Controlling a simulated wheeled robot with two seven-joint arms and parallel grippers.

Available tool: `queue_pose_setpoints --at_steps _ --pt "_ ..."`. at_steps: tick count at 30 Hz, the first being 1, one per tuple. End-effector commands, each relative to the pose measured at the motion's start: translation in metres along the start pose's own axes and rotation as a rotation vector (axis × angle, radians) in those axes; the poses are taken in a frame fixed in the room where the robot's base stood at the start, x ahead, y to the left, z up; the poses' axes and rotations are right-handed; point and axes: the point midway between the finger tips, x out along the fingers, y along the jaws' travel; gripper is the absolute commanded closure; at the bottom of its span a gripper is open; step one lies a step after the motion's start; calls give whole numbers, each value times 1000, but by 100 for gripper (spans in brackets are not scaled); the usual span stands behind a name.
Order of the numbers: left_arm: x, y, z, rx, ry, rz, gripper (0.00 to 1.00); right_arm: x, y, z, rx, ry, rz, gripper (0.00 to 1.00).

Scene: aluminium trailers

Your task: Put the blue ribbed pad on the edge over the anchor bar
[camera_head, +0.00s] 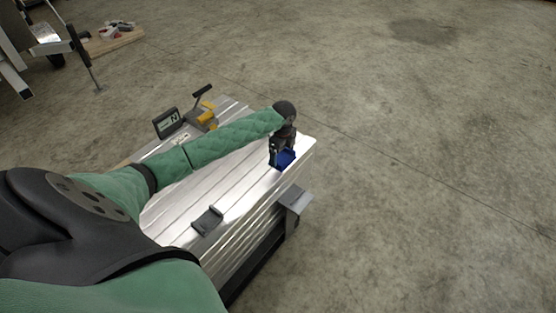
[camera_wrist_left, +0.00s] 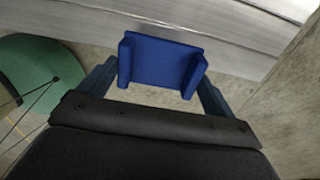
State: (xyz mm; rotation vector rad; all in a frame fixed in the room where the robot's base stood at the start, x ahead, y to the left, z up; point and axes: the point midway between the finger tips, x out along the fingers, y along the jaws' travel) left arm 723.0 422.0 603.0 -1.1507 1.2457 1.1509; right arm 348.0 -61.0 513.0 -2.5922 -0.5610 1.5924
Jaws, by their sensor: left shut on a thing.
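The blue pad (camera_head: 287,159) is at the far right end of the aluminium trailer bed (camera_head: 190,192), close to its edge. My left gripper (camera_head: 282,150) is shut on it and hides part of it. In the left wrist view the blue pad (camera_wrist_left: 160,62) sits between the fingers of my left gripper (camera_wrist_left: 160,80), its two short sides against them, with ribbed aluminium behind. I cannot tell whether the pad touches the edge. A grey bracket-like piece (camera_head: 295,199) stands on the trailer's side below the pad; I cannot tell which part is the anchor bar. My right gripper is not in view.
A dark flat piece (camera_head: 207,221) lies on the bed near the front edge. A display box (camera_head: 167,122) and a yellow item (camera_head: 207,118) stand at the back left. Open concrete floor (camera_head: 430,160) lies to the right.

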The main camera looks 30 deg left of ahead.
Motion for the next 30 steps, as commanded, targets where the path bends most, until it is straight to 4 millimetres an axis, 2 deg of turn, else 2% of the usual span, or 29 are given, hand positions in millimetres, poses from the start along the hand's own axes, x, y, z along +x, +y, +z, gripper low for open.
queue_pose_setpoints --at_steps 3,6,11,18,30 --pt "8 3 14 -2 0 1 34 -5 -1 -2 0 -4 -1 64" --pt "11 4 19 -1 0 0 34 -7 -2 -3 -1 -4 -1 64" --pt "20 4 19 -1 1 0 34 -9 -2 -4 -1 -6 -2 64" --pt "49 4 20 -1 0 0 34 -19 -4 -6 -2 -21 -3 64" --pt "54 4 20 0 0 0 34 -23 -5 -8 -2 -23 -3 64"
